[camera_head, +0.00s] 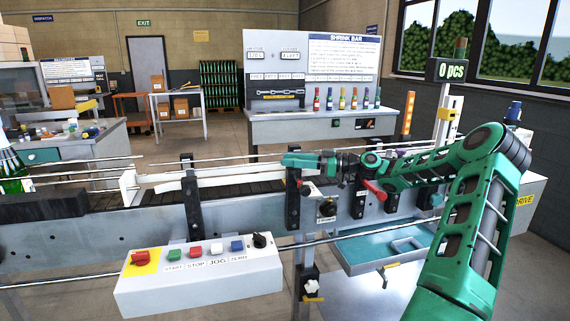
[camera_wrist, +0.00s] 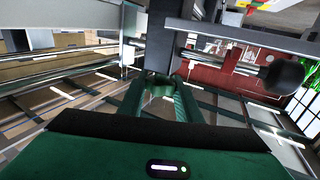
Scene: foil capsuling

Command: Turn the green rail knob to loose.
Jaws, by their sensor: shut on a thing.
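My green gripper (camera_head: 289,161) is at the top of a dark rail post (camera_head: 292,205) on the near side of the conveyor. In the wrist view its two green fingers (camera_wrist: 161,90) close in at the front of a dark upright block (camera_wrist: 160,50). They are shut on the green rail knob, which is mostly hidden between the fingertips. How far the knob is turned cannot be told.
A red-ended handle (camera_head: 374,190) and a black knob (camera_head: 328,208) are close to the right of the post. Steel guide rails run along the conveyor. A button box (camera_head: 200,274) stands in front. In the wrist view a dark round knob (camera_wrist: 284,75) is at right.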

